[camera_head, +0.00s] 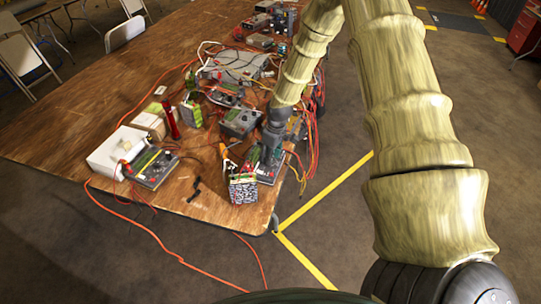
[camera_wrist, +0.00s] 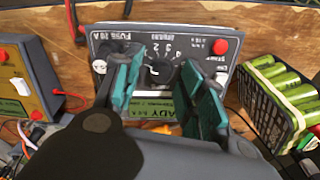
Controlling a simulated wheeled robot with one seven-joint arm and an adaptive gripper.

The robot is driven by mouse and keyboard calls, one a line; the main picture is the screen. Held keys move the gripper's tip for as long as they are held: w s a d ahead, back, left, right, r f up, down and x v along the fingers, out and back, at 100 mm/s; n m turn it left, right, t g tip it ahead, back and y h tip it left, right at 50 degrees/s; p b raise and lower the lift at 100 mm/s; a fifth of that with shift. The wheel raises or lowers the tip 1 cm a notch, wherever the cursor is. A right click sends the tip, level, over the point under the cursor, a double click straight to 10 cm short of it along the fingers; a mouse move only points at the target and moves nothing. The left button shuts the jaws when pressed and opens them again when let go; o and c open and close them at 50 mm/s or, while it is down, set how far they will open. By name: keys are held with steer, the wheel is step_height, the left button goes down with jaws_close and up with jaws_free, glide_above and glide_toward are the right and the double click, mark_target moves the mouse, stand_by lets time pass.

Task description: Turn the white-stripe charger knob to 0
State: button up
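A grey charger (camera_wrist: 200,42) with a dark panel lies below my gripper in the wrist view, its lettering upside down. Its black round knob (camera_wrist: 159,72) sits in a ring of printed numbers, and I cannot read its pointer clearly. My gripper (camera_wrist: 165,95) is open, with one green-padded finger on each side of the knob and gaps between. The fingers hide part of the panel.
A green-celled battery pack (camera_wrist: 280,95) stands just right of the charger. Another charger (camera_wrist: 32,80) with a red button is to the left. Several chargers, boxes and cables crowd the wooden table (camera_head: 70,125). Its front left is mostly clear.

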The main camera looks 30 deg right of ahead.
mark_target(275, 162)
steer(key=shift+r, duration=0.1)
step_height(275, 162, up, 12)
steer(key=s+d, duration=0.1)
steer(key=shift+f, duration=0.2)
stand_by(0.5)
steer(key=shift+s+d, duration=0.1)
stand_by(0.4)
